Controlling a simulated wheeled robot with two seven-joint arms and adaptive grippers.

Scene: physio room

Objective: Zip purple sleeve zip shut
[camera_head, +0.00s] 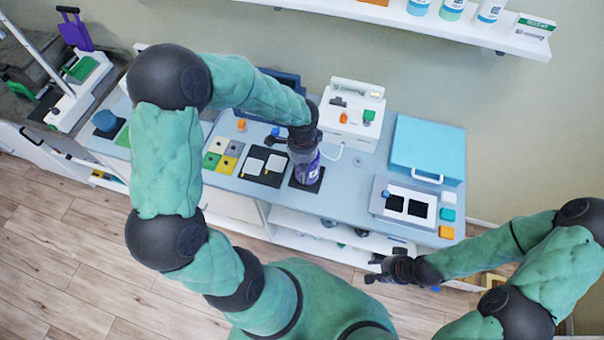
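The purple sleeve (307,171) stands on a dark pad (308,184) near the front edge of the blue-grey table. My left gripper (304,155) is directly over it and covers its upper part. The zip cannot be made out at this size. Whether the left fingers are closed on anything is hidden by the gripper body. My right gripper (374,269) is low in front of the table, away from the sleeve. Its dark fingers point left and look parted, with nothing between them.
A white device (351,112) stands behind the sleeve. A blue case (427,148) and a grey tray (402,203) are to the right. A black board with white pads (264,165) and coloured squares (223,154) are to the left. A wall shelf (400,18) runs behind.

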